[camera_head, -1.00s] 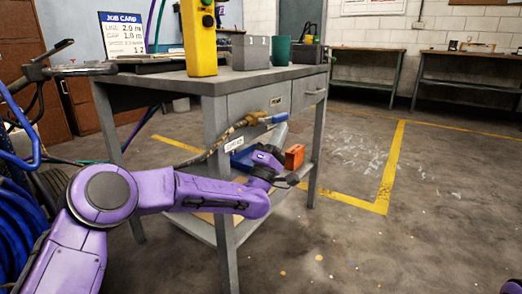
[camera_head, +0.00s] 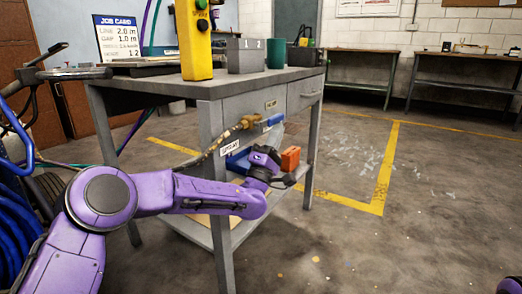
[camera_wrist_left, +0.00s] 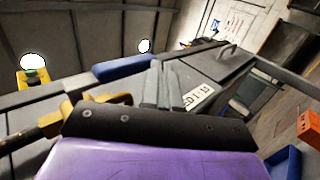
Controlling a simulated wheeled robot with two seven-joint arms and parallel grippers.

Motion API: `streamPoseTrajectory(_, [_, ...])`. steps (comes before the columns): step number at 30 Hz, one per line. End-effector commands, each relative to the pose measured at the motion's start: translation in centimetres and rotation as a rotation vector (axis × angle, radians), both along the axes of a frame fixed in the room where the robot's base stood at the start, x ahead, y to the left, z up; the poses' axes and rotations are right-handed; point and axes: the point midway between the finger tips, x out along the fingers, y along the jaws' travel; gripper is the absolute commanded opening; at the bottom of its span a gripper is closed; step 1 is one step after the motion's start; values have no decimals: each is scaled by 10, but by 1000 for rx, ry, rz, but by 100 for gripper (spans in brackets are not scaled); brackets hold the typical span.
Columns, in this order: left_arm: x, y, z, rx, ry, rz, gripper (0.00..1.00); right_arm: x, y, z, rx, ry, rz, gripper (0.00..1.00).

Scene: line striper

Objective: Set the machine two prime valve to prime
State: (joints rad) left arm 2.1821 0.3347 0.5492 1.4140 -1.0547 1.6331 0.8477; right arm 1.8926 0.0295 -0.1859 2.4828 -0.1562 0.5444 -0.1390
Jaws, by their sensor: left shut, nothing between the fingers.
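The brass valve (camera_head: 247,122) is on the front of the grey workbench, with its blue handle (camera_head: 271,120) pointing right and roughly level. In the left wrist view the blue handle (camera_wrist_left: 125,68) and yellow brass fitting (camera_wrist_left: 100,98) show just left of my fingers. My left gripper (camera_head: 279,131) points up just below the handle's right end. Its grey fingers (camera_wrist_left: 163,84) are shut and empty in the wrist view; I cannot tell whether they touch the handle.
An orange box (camera_head: 290,158) and blue object (camera_head: 238,161) are on the lower shelf. A yellow control box (camera_head: 195,45) stands on the benchtop (camera_head: 270,75). Open floor lies right.

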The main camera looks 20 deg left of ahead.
Motion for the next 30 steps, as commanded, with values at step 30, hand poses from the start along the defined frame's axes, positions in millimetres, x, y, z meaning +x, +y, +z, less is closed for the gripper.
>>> streamPoseTrajectory(30, [1,-1,-137,1,1,-2,0,6,-5,-7,-17,-35,5,44])
